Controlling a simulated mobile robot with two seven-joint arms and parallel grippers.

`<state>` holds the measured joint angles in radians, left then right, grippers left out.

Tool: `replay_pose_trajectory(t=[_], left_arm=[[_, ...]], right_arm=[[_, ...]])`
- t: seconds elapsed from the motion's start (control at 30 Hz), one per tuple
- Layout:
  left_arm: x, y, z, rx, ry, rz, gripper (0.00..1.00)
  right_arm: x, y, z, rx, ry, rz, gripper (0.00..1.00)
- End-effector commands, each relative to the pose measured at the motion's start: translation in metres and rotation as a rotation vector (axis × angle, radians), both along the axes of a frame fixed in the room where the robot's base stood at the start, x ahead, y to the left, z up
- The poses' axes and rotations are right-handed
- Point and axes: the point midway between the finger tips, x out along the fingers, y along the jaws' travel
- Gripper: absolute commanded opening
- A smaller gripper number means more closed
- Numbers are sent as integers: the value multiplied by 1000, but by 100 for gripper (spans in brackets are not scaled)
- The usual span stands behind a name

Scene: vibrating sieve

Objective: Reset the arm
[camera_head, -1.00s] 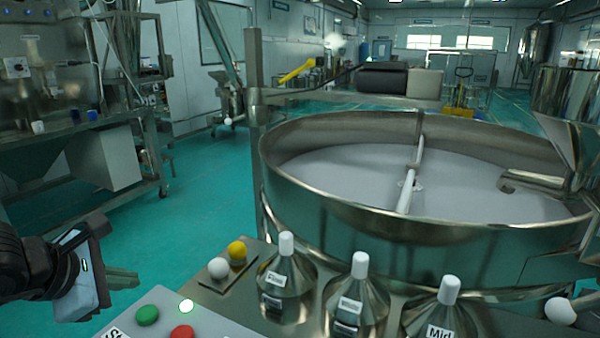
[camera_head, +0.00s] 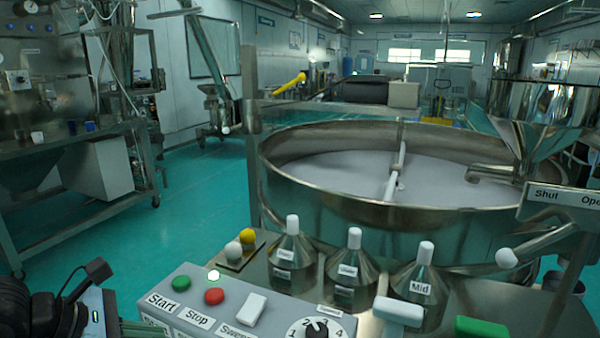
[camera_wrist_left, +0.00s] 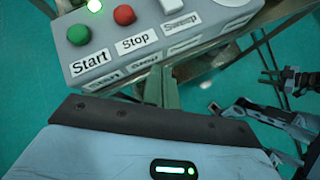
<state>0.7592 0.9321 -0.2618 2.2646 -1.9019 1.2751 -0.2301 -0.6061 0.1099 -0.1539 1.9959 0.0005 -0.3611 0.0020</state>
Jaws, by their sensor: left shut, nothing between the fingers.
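My left gripper (camera_head: 138,328) is at the lower left of the head view, beside the grey control box (camera_head: 184,296). In the left wrist view its fingers (camera_wrist_left: 163,88) are together with nothing between them, just below the box's labelled front. The box carries a green Start button (camera_head: 180,284), a red Stop button (camera_head: 214,296), a white Sweep switch (camera_head: 251,308) and a numbered dial (camera_head: 317,329). A small lamp (camera_head: 214,275) on it is lit.
The round sieve (camera_head: 340,207) with white powder stands behind the box. Several metal cones with white tops, including one marked Mid (camera_head: 422,288), stand before it. A hopper (camera_head: 548,120) with a Shut/Open plate (camera_head: 560,196) is at right. Green floor (camera_head: 205,200) is clear at left.

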Motion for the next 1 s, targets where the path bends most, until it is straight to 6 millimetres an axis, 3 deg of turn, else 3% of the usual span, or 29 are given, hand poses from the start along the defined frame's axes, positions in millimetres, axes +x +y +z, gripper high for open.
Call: replay_pose_trajectory(t=[0.13,0.3,0.43,0.57,0.67,0.77,0.97,1.0], left_arm=[[-24,-46,-18,-306,159,-53,0],[-51,-90,-23,-788,406,-26,0],[-57,-99,-23,-1189,614,98,0],[-54,-87,-41,-1572,818,313,0],[-53,-69,-73,-1845,965,544,0],[-61,-47,-121,-2092,1103,832,0],[-118,-20,-234,-2425,1306,1485,0],[-134,-18,-254,2324,-1255,-1524,0]], right_arm=[[6,-1,5,-2,-16,-1,36],[8,-2,8,-4,-20,-1,36],[7,-2,11,-5,-19,1,36],[9,-3,15,-8,-28,4,36],[12,-4,19,-10,-38,7,36],[15,-5,23,-12,-48,9,36],[21,-5,31,-12,-64,8,36],[22,-5,32,-12,-67,9,36]])
